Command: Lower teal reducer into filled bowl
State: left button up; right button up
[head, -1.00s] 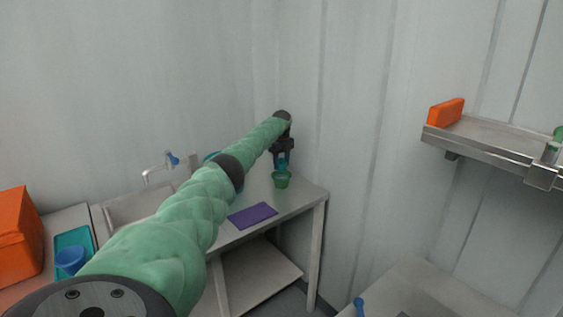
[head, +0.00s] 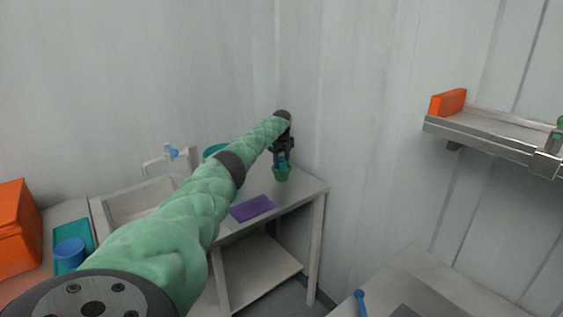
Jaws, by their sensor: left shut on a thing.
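My left gripper (head: 282,153) is at the far right end of the table by the wall corner, pointing down. It is shut on the teal reducer (head: 282,162), a small teal piece between its fingers. A small green bowl (head: 281,175) stands on the table directly under the gripper. The lower part of the reducer overlaps the bowl's mouth and seems to be at or inside it. The bowl's contents are too small to see. My right gripper is not in view.
A purple mat (head: 253,208) lies on the table (head: 308,187) in front of the bowl. A sink (head: 140,200), a teal tray (head: 88,237) with a blue cup (head: 69,251) and an orange box (head: 15,228) are at left. A shelf (head: 490,138) juts out at right.

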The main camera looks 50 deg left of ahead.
aim_at(281, 158)
pick_arm(q)
jog(key=shift+f, duration=0.1)
dwell(0.4)
jog(key=o, duration=1.1)
jog(key=shift+c, duration=0.2)
notch_tip(281, 158, up, 6)
jog(key=shift+r+b, duration=0.25)
jog(key=shift+b, duration=0.8)
jog(key=shift+r, duration=0.65)
jog(key=shift+f, duration=0.1)
